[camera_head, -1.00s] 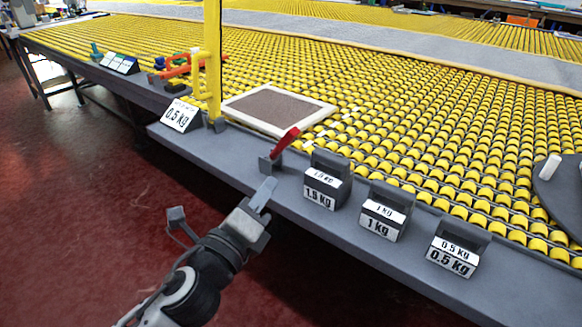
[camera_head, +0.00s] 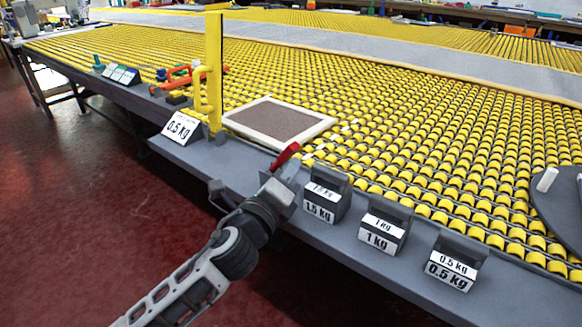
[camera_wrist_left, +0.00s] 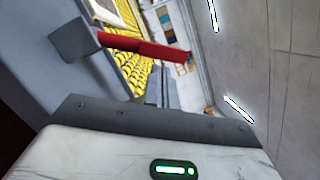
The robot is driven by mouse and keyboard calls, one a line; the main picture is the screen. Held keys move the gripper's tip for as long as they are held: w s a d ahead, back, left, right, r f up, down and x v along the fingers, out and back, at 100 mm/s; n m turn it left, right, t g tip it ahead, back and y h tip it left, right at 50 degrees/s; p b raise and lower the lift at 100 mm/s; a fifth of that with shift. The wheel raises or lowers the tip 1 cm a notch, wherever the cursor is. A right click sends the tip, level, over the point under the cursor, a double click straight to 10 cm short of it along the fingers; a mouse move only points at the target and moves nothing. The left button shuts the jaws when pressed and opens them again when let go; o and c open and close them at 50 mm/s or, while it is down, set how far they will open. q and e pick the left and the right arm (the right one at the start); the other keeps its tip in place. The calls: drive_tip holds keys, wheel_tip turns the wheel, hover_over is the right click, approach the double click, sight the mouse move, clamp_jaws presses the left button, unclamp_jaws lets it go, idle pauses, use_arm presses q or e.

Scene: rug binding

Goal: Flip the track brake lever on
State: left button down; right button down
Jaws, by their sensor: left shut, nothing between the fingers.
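The red track brake lever (camera_head: 286,155) stands at the table's front ledge, tilted up to the right, left of the 1.5 kg block. Its grey mount is mostly hidden behind my gripper in the head view. In the left wrist view the red lever (camera_wrist_left: 148,47) crosses above the fingers, with its grey mount (camera_wrist_left: 74,40) at upper left. My left gripper (camera_head: 283,178) is shut and empty, just in front of and below the lever. Its thin fingers (camera_wrist_left: 166,80) show close to the red handle; I cannot tell whether they touch it.
Grey blocks marked 1.5 kg (camera_head: 322,208), 1 kg (camera_head: 380,241) and 0.5 kg (camera_head: 450,275) stand along the ledge to the right. A yellow post (camera_head: 213,75) and a 0.5 kg sign (camera_head: 180,128) stand left. A white-framed rug (camera_head: 272,119) lies on yellow rollers behind.

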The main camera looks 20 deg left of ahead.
use_arm(q)
drive_tip(key=shift+w, duration=0.2)
drive_tip(key=shift+r, duration=0.1)
drive_tip(key=shift+a+r+n+p, duration=0.15)
drive_tip(key=shift+n+p, duration=0.15)
drive_tip(key=shift+p, duration=0.15)
